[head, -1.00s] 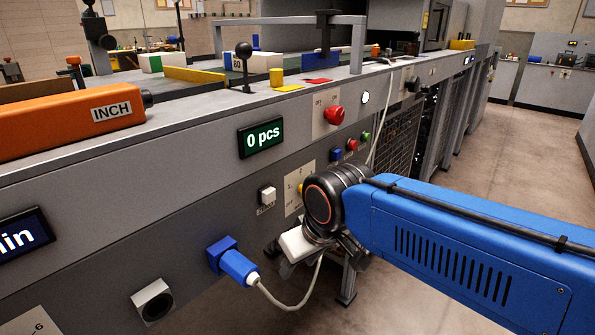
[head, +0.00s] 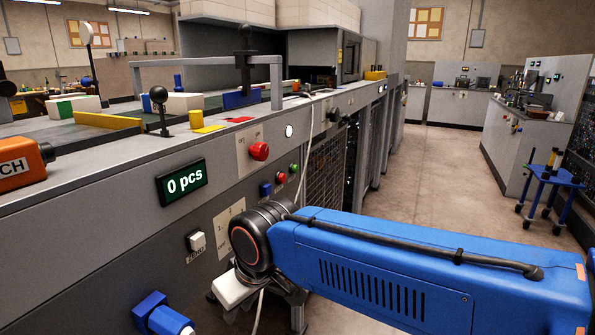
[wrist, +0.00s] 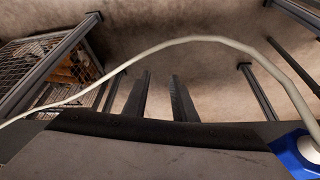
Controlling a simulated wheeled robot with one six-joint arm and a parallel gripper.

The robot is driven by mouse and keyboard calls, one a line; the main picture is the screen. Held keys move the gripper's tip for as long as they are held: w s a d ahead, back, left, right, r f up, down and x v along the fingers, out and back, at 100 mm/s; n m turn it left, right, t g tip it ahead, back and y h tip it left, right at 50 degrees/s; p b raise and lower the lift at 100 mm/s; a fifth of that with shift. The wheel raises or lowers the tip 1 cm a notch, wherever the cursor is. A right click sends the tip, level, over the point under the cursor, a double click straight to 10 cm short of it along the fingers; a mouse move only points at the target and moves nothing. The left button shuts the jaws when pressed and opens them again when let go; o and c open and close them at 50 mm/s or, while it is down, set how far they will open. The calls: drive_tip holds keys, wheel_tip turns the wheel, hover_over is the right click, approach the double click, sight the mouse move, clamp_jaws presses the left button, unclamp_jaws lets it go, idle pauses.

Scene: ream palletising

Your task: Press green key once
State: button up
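The green key (head: 294,168) is a small round button on the grey machine's front panel in the head view. It sits in a row to the right of a red key (head: 281,178) and a blue key (head: 265,189). My gripper (wrist: 161,75) shows in the wrist view as two dark fingers, apart, with only floor between them. In the head view my wrist is below and left of the green key, and the fingertips are mostly hidden. The gripper is not touching the key. The counter display (head: 181,183) reads 0 pcs.
A red mushroom button (head: 259,151) is above the keys. A white switch (head: 197,241) and a blue plug (head: 160,316) are lower left. A pale cable (wrist: 190,41) arches across the wrist view ahead of the fingers. Open floor lies right of the machine.

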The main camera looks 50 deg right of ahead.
clamp_jaws()
idle(1.4)
